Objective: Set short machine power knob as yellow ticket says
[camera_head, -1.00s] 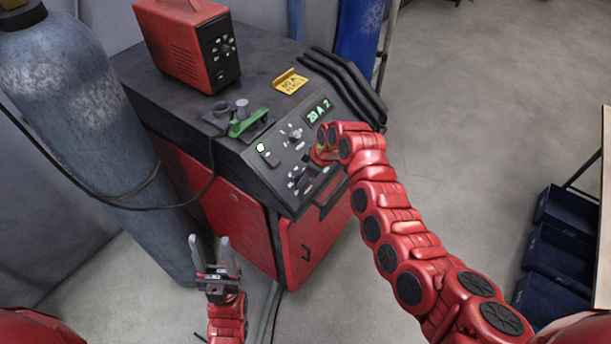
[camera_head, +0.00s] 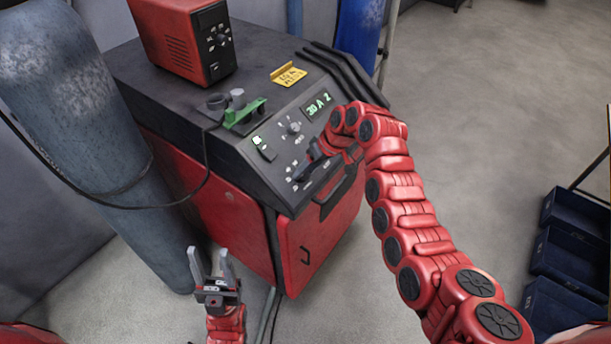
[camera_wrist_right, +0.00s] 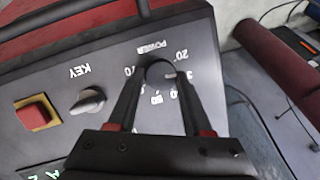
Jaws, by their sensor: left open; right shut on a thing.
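A red machine (camera_head: 190,178) with a sloped dark control panel stands in the head view. Its green display (camera_head: 318,104) appears to read 30 A 2. A yellow ticket (camera_head: 288,74) stands on its top; its lettering is too small to read surely. In the right wrist view, the dark power knob (camera_wrist_right: 160,70) sits below the POWER label, with numbers around it. My right gripper (camera_wrist_right: 157,76) is shut on this knob, one finger each side; the arm partly hides it in the head view. My left gripper (camera_head: 209,262) is open and empty, in front of the machine.
A smaller red box (camera_head: 188,40) with knobs stands on the machine top. A green-handled clamp (camera_head: 243,114) sits at the panel's upper edge. A KEY switch (camera_wrist_right: 88,101) and red button (camera_wrist_right: 37,113) neighbour the knob. A blue cylinder (camera_head: 85,130) stands left, dark bins (camera_head: 568,250) right.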

